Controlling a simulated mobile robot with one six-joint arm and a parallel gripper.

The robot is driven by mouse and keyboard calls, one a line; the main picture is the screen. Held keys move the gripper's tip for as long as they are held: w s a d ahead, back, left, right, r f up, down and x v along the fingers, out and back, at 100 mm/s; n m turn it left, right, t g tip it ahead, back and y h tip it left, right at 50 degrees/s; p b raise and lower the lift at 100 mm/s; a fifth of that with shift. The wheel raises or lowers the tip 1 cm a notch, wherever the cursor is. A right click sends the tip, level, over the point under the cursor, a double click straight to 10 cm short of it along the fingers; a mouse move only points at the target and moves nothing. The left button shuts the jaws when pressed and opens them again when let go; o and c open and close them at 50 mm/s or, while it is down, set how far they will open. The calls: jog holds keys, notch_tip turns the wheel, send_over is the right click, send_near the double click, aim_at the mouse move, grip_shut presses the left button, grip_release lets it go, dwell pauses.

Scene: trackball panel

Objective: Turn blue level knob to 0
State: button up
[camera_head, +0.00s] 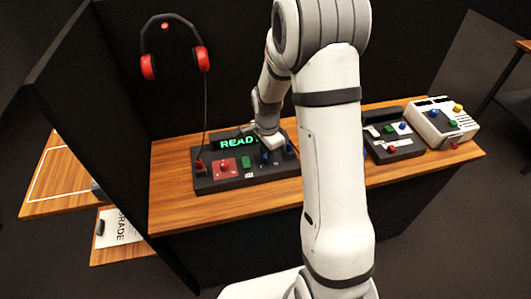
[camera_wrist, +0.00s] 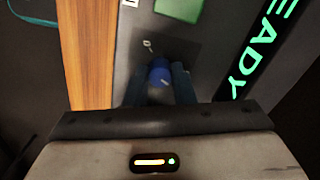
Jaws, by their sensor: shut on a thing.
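The blue level knob (camera_wrist: 159,73) stands on the dark control panel (camera_head: 240,180), between the two fingers of my gripper (camera_wrist: 160,85) in the wrist view. The fingers are shut on it from its two sides. The number the knob points to is too small to read. In the head view my gripper (camera_head: 270,142) reaches down to the right part of the panel and mostly hides the knob.
The panel's display (camera_head: 238,142) reads "READY", partly hidden by my arm. A red control (camera_head: 224,165) and a green button (camera_head: 246,162) are left of my gripper. Another dark panel (camera_head: 394,145) and a white box (camera_head: 443,121) stand at right. Headphones (camera_head: 175,45) hang on the back wall.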

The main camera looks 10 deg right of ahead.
jog(key=shift+a, duration=0.1)
grip_shut()
jog(key=shift+n, duration=0.3)
